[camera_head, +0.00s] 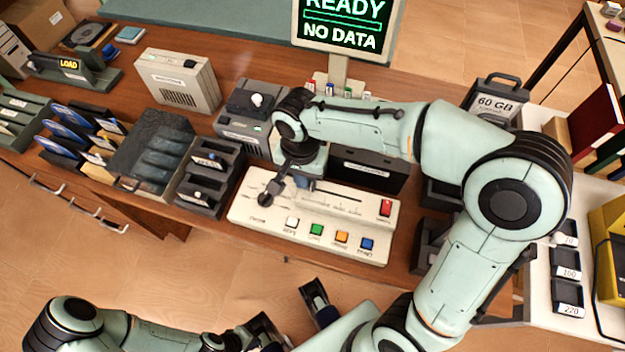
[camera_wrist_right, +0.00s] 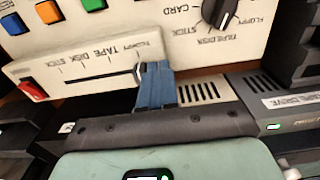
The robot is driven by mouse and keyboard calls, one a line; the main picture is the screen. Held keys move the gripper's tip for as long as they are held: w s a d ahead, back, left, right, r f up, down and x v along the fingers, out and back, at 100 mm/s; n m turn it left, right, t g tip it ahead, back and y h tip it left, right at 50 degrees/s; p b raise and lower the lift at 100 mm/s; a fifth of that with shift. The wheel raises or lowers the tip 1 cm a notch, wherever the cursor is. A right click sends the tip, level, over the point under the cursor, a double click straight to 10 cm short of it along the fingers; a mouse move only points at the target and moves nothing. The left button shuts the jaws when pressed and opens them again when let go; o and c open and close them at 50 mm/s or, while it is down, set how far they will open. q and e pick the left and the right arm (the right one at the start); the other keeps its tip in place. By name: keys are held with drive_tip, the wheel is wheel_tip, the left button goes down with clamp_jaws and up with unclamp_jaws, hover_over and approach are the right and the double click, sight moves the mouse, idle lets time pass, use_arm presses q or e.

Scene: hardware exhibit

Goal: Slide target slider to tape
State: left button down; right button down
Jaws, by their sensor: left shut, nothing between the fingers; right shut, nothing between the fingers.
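The cream console (camera_head: 247,212) lies on the wooden desk. Its raised slider panel has a dark straight slot, which shows in the head view (camera_head: 340,192) and in the right wrist view (camera_wrist_right: 100,78). Small upside-down labels run along the slot in the wrist view, with FLOPPY at the right end. My right gripper (camera_wrist_right: 155,85) is shut and empty at that FLOPPY end. The slider handle is not clearly seen; the fingers cover that end, and I cannot tell whether they touch it. My left gripper (camera_head: 265,330) is shut, low in the head view, apart from the console.
A black dial (camera_wrist_right: 220,12) is on the console beside the slider panel. A red switch (camera_head: 386,208) and several coloured buttons (camera_head: 316,229) are also on it. Grey drive boxes (camera_head: 245,125) stand behind. A screen (camera_head: 345,25) reads READY, NO DATA.

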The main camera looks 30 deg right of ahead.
sight(317, 189)
drive_tip(key=shift+s+d, duration=1.1)
drive_tip(key=shift+s, duration=0.15)
idle(0.4)
drive_tip(key=shift+w+a+r, duration=0.1)
drive_tip(key=shift+w+a, duration=0.1)
idle(0.5)
wheel_tip(317, 189, up, 7)
drive_tip(key=p, duration=0.5)
drive_tip(key=shift+p, duration=0.35)
